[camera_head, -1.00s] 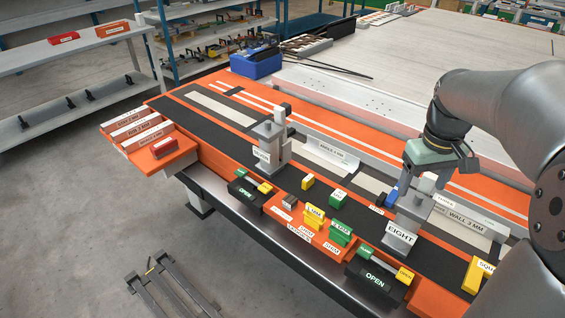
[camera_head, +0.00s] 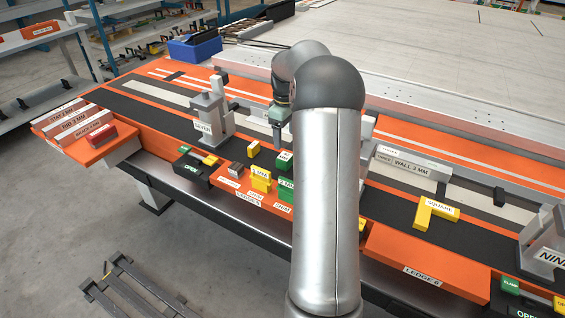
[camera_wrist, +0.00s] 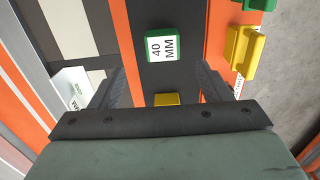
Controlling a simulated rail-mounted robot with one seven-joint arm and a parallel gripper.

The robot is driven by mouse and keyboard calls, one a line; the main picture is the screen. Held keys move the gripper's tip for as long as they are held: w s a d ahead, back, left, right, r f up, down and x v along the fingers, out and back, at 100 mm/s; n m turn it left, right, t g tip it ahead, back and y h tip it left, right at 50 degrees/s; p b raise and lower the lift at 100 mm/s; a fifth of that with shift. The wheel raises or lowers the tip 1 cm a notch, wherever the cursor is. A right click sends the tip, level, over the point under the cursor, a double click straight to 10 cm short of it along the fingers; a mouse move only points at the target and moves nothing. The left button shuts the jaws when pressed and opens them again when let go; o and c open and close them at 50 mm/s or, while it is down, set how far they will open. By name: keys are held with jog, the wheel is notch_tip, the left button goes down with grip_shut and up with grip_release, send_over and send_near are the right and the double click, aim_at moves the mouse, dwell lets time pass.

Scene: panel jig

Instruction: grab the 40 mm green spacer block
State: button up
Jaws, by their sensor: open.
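The 40 mm green spacer block (camera_head: 285,160) stands on the black strip of the bench, partly hidden behind my arm in the head view. In the wrist view its white "40 MM" face (camera_wrist: 162,46) shows, with green edges, beyond my fingertips. My gripper (camera_wrist: 157,82) is open, with nothing held. It is above the black strip, apart from the green block. A small yellow block (camera_wrist: 167,99) shows between the fingers, partly hidden by the gripper body; it also shows in the head view (camera_head: 253,148).
Yellow (camera_head: 261,179) and green (camera_head: 286,190) shim blocks stand in front of the spacer. A grey tower (camera_head: 208,118) stands to the left. A yellow square (camera_head: 431,212) lies to the right. A raised wall rail (camera_head: 400,165) runs behind.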

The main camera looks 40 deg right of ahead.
aim_at(285, 156)
notch_tip(285, 156, down, 9)
jog(key=shift+s+a+f, duration=0.1)
jog(key=shift+s+a, duration=0.05)
dwell(0.4)
jog(key=c, duration=1.1)
